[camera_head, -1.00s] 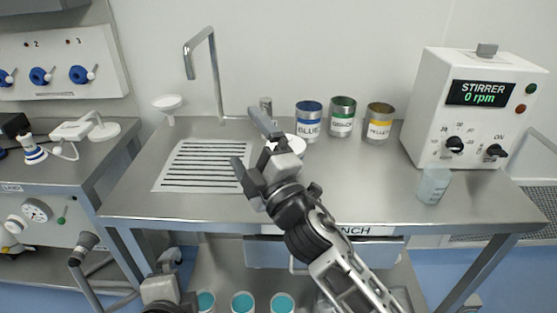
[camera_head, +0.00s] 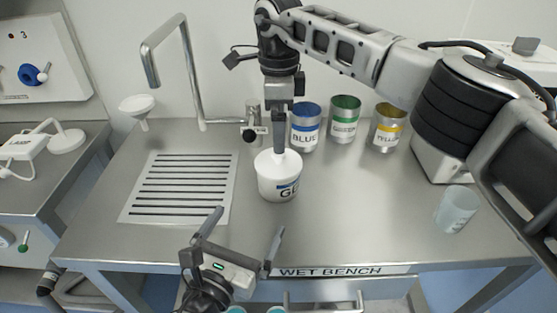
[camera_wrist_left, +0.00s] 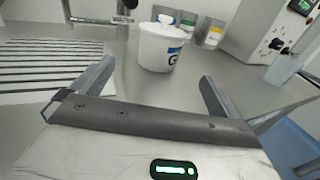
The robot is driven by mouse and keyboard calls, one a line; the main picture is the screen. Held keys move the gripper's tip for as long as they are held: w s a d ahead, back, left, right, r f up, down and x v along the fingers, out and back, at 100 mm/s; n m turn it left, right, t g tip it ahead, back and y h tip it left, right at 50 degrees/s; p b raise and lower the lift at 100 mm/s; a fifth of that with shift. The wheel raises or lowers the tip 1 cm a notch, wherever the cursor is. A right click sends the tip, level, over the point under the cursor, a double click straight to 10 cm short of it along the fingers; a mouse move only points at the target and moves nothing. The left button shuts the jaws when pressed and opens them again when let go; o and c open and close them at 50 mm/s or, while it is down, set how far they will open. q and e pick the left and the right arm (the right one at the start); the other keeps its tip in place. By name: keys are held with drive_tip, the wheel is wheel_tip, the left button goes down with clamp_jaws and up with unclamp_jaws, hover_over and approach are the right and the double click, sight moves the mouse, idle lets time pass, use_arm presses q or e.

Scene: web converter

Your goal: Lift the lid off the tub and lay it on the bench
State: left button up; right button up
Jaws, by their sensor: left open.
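A white tub (camera_head: 278,188) with a dark-marked label stands upright on the steel bench (camera_head: 340,220). Its white lid (camera_head: 264,165) is on it; the lid's knob (camera_wrist_left: 166,20) shows in the left wrist view, where the tub (camera_wrist_left: 158,50) is beyond my fingers. My left gripper (camera_head: 249,220) is open and empty, in front of the tub near the bench's front edge. My right gripper (camera_head: 279,150) points down over the tub from behind. Its fingers are seen edge-on and overlap the lid in the picture, so I cannot tell whether they are apart.
Blue, green and yellow cans (camera_head: 343,120) stand behind the tub. A slotted drain panel (camera_head: 180,188) and a tap (camera_head: 190,75) are on the left. A translucent beaker (camera_head: 456,210) is at the right. The bench between tub and beaker is clear.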

sight(271, 184)
use_arm(q)
drive_tip(key=shift+w+d+r, duration=0.2)
use_arm(e)
drive_tip(key=shift+s+r, duration=0.2)
drive_tip(key=shift+s, duration=0.15)
use_arm(q)
drive_tip(key=x, duration=1.4)
drive_tip(key=shift+d+f, duration=0.1)
use_arm(e)
drive_tip(key=shift+s, duration=0.15)
